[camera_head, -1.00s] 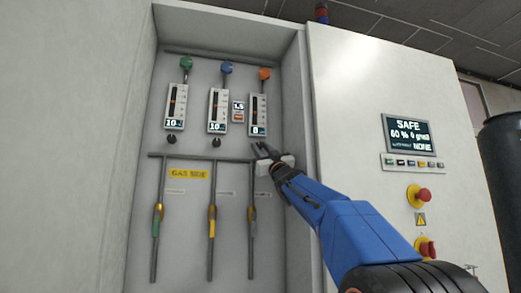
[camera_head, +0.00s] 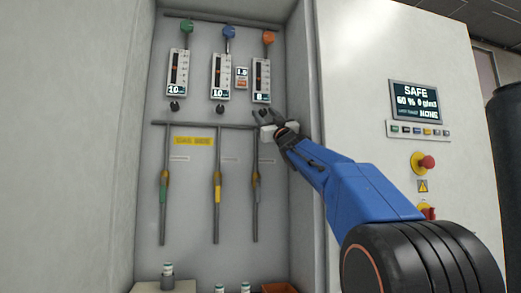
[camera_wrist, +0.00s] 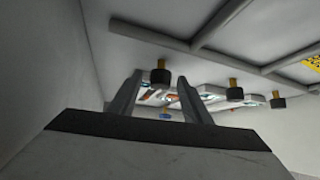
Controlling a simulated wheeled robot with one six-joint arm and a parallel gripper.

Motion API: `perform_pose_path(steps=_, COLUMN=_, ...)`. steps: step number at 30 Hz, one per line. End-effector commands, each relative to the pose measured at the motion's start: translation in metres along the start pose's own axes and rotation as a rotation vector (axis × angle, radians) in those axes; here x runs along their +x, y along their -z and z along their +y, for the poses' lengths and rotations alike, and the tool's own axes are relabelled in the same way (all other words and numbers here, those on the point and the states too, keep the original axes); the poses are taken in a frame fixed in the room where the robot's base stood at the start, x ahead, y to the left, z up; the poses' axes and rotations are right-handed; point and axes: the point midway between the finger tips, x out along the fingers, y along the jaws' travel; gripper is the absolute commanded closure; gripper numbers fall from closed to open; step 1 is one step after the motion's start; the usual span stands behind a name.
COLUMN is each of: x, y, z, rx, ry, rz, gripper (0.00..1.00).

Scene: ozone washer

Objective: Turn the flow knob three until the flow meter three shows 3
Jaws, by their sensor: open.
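Flow meter three (camera_head: 261,80) is the rightmost of three white gauges in the cabinet, under an orange-capped fitting. Its small readout is too blurred to read surely. In the wrist view a black knob (camera_wrist: 161,77) on a brass stem shows between the two spread fingers of my gripper (camera_wrist: 158,88). The fingers are open, one on each side of it, and I see no clear contact.
The other two knobs (camera_head: 219,108) (camera_head: 174,106) hang under flow meters one (camera_head: 178,72) and two (camera_head: 220,76), which read about 10. A horizontal pipe (camera_head: 205,124) runs below the knobs. The cabinet's right wall (camera_head: 299,80) is close to my arm.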

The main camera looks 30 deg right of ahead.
Motion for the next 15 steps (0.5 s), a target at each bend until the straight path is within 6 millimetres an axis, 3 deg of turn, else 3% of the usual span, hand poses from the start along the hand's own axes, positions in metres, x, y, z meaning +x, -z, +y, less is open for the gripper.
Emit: perform_pose_path(steps=15, x=0.0004, y=0.001, z=-0.0033, rx=0.136, ry=-0.132, rz=0.012, gripper=0.56)
